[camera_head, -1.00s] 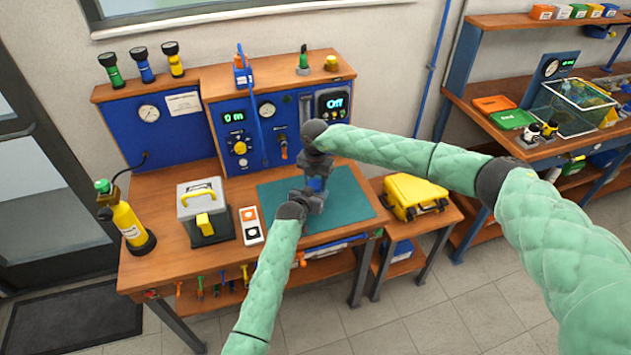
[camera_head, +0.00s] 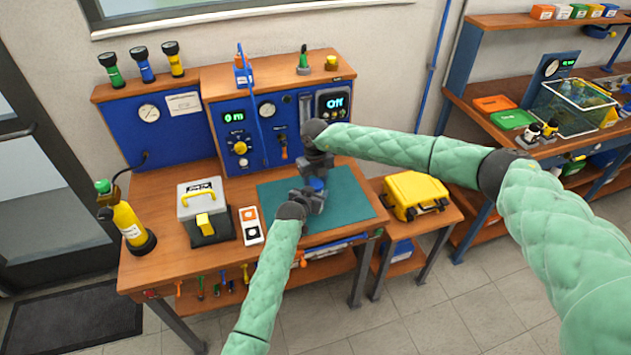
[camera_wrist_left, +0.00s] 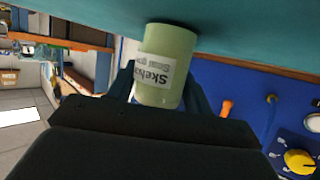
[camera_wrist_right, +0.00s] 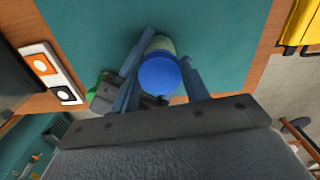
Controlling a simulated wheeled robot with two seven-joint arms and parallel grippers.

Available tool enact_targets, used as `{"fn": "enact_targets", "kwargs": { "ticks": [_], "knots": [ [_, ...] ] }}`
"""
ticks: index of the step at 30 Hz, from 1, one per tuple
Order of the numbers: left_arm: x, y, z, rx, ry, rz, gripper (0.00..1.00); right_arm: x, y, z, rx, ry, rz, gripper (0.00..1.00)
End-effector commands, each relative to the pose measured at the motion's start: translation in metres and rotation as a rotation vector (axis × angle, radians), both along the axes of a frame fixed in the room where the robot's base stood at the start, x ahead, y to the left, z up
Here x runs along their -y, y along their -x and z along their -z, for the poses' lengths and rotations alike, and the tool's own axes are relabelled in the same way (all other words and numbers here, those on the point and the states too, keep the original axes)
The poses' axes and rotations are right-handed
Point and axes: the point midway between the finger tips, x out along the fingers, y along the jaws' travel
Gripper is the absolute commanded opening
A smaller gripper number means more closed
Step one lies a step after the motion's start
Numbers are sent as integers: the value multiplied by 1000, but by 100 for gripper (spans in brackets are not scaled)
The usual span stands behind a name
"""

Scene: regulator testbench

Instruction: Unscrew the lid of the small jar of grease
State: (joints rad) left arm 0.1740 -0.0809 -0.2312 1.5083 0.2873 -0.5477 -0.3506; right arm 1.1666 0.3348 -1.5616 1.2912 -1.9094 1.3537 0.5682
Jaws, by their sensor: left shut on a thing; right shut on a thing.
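The small grease jar is pale green with a printed label and fills the middle of the left wrist view (camera_wrist_left: 165,60). My left gripper (camera_head: 312,198) is shut on the jar's body, just above the teal mat. The blue lid (camera_head: 316,184) is at the jar's top; it also shows in the right wrist view (camera_wrist_right: 158,76), with a little of the pale body behind it. My right gripper (camera_wrist_right: 162,80) has its fingers on both sides of the lid and is shut on it, coming from above. Whether the lid is still seated on the jar is unclear.
The teal mat (camera_head: 350,205) is mostly bare around the grippers. A grey toolbox (camera_head: 203,212) and a two-button panel (camera_head: 250,226) stand to the left. The blue test panel (camera_head: 240,140) rises close behind. A yellow case (camera_head: 416,192) sits on the right side table.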

Motion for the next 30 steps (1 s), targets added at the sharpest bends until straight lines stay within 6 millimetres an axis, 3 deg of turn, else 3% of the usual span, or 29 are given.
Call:
{"fn": "enact_targets", "kwargs": {
  "ticks": [5, 6, 9, 21, 30],
  "knots": [
    [0, 0, 0, 0, 0, 0, 0, 1, -1, 0, 1, 1, 3, 18],
    [0, 0, 0, 0, 0, 0, 0, 1, -1, 0, 1, 1, 3, 47],
    [0, 0, 0, 0, 0, 0, 0, 1, -1, 0, 1, 1, 3, 67],
    [0, 0, 0, 0, 0, 0, 0, 0, 0, -2, 0, 0, 3, 67],
    [0, 0, 0, 0, 0, 0, 0, 0, -1, -33, 1, 0, 3, 67]
  ]
}}
